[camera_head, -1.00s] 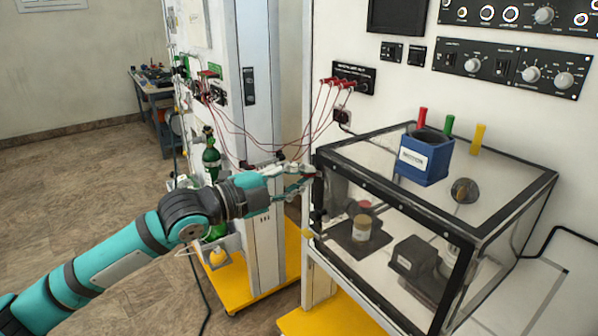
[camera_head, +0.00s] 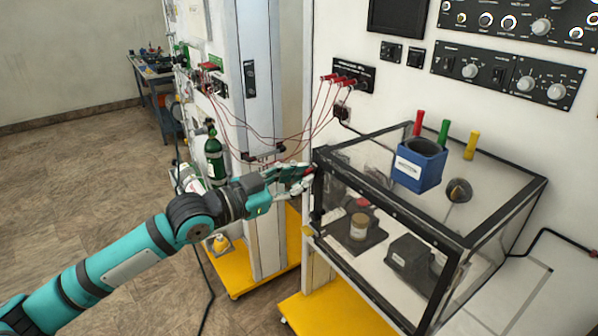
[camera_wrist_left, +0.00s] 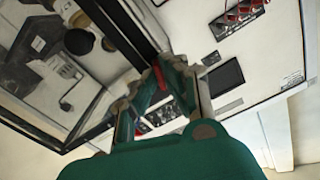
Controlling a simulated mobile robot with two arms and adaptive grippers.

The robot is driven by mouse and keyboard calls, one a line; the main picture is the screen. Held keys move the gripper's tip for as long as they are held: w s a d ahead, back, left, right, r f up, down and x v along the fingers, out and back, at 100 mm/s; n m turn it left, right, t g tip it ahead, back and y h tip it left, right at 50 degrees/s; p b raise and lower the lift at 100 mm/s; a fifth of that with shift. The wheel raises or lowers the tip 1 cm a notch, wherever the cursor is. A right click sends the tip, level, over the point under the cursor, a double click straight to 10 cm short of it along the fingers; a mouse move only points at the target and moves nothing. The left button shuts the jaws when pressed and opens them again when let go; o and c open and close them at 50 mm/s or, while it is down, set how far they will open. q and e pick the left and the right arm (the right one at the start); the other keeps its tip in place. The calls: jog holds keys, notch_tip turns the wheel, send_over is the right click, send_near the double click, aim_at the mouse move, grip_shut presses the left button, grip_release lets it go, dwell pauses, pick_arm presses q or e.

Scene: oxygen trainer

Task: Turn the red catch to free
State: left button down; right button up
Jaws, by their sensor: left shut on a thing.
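My left gripper (camera_head: 302,173) reaches in from the left to the near left upright of the clear case (camera_head: 385,212). It is shut on the small red catch (camera_wrist_left: 159,78), which shows as a red piece between the fingertips in the left wrist view. In the head view the fingers mostly hide the catch, so I cannot tell which way it is turned. My left gripper also shows in the wrist view (camera_wrist_left: 157,72), with its fingertips beside the dark case frame. My right gripper is not in view.
A blue box (camera_head: 421,165) stands on the case lid, with red, green and yellow pegs behind it. Red cables (camera_head: 318,115) run from the wall panel to the white column (camera_head: 262,110). A green cylinder (camera_head: 214,158) stands left of the column.

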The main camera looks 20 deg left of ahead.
pick_arm(q)
jog(key=shift+n+p, duration=0.65)
jog(key=shift+n, duration=1.35)
jog(key=c, duration=1.5)
grip_release()
jog(key=shift+a, duration=0.1)
jog(key=shift+o, duration=0.2)
jog(key=v, duration=1.2)
